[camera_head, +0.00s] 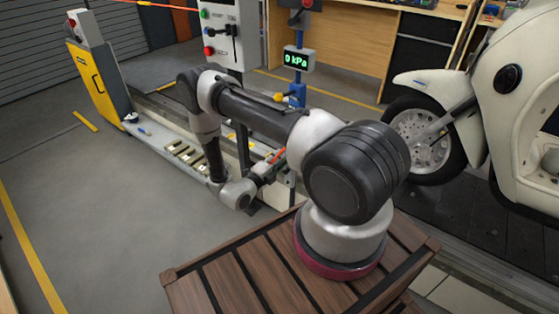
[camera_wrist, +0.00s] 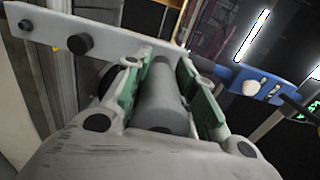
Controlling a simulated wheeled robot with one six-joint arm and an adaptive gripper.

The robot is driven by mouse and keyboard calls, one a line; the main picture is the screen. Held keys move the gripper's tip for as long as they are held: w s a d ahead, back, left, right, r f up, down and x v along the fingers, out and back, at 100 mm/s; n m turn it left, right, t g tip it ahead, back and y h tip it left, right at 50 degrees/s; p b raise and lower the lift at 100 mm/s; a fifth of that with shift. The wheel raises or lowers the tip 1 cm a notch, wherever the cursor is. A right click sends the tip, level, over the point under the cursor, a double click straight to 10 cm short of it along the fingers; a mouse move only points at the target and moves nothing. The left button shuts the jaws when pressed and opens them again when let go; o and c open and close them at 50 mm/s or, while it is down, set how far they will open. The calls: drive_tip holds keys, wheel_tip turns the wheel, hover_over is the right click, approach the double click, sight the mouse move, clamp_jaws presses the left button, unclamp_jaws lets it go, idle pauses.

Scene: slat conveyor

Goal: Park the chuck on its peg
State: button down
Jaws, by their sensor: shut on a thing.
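My gripper (camera_wrist: 163,85) is shut on a grey cylinder, the chuck (camera_wrist: 160,100), which lies between its two green-padded fingers in the wrist view. Just beyond the fingertips is a pale flat bracket (camera_wrist: 130,43). A dark round peg (camera_wrist: 79,43) sticks out of it, left of the chuck, with a smaller dark knob (camera_wrist: 25,25) further left. The chuck appears apart from the peg; its far end is hard to make out. In the head view my gripper (camera_head: 268,171) is low behind my arm, and the chuck cannot be made out there.
A blue post carries a gauge reading 0 kPa (camera_head: 298,58). A control cabinet (camera_head: 222,40) stands behind my arm. A cream scooter (camera_head: 520,90) is at right, and a yellow cabinet (camera_head: 95,80) is at far left. The floor (camera_head: 110,220) at left is clear.

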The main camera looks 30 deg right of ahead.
drive_tip(key=shift+w+d, duration=0.25)
drive_tip(key=shift+d, duration=0.3)
idle(0.4)
drive_tip(key=c, duration=1.1)
unclamp_jaws()
drive_tip(key=shift+a, duration=0.1)
